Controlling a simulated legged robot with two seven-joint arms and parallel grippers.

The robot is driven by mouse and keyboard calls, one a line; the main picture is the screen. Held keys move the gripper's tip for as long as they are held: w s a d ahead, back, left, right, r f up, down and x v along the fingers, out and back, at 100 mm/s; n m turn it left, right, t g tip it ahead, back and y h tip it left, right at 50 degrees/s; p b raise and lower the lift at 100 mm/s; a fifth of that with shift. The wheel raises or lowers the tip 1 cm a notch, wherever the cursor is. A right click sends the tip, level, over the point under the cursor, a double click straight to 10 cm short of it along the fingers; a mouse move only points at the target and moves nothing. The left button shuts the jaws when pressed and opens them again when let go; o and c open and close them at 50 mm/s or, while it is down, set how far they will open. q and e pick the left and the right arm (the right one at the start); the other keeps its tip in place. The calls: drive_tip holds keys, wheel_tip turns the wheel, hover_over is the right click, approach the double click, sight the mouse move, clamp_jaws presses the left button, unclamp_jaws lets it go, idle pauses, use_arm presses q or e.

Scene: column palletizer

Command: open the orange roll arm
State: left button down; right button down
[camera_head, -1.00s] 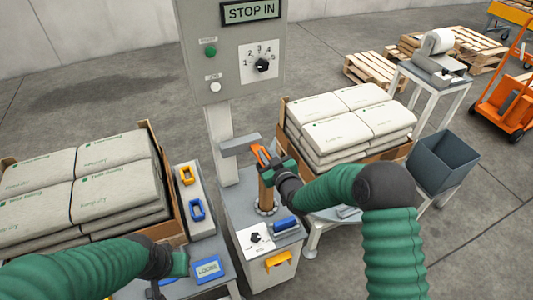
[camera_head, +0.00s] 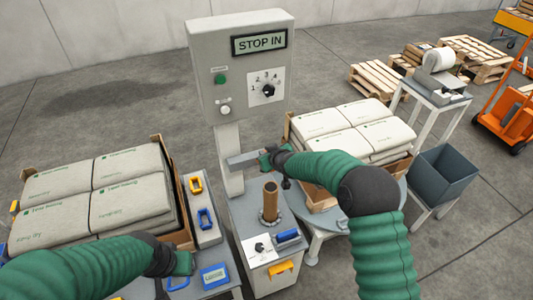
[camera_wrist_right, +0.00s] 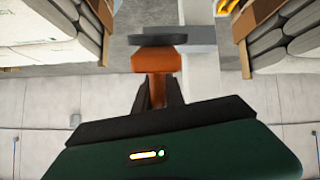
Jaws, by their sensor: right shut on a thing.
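The orange roll arm (camera_wrist_right: 158,63) shows in the right wrist view between the dark fingers of my right gripper (camera_wrist_right: 158,97), with a dark block at its far end. In the head view my right gripper (camera_head: 267,159) is shut on the arm, which it hides there, beside the grey bracket (camera_head: 243,158) on the machine post. The brown upright tube (camera_head: 270,200) stands uncovered on the grey cabinet below. My left gripper (camera_head: 182,263) is low at the left, near a blue handle; its fingers are too hidden to tell.
A control panel (camera_head: 243,68) reading "STOP IN" stands above. Stacked bags fill cartons on the left (camera_head: 90,195) and right (camera_head: 350,128). A grey bin (camera_head: 442,172) stands at the right.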

drive_tip(key=shift+r, duration=0.1)
drive_tip(key=c, duration=1.5)
unclamp_jaws()
drive_tip(key=shift+w, duration=0.15)
drive_tip(key=shift+o, duration=0.2)
drive_tip(key=v, duration=1.6)
drive_tip(key=shift+s+b, duration=0.35)
drive_tip(key=shift+s, duration=0.1)
drive_tip(key=shift+d, duration=0.1)
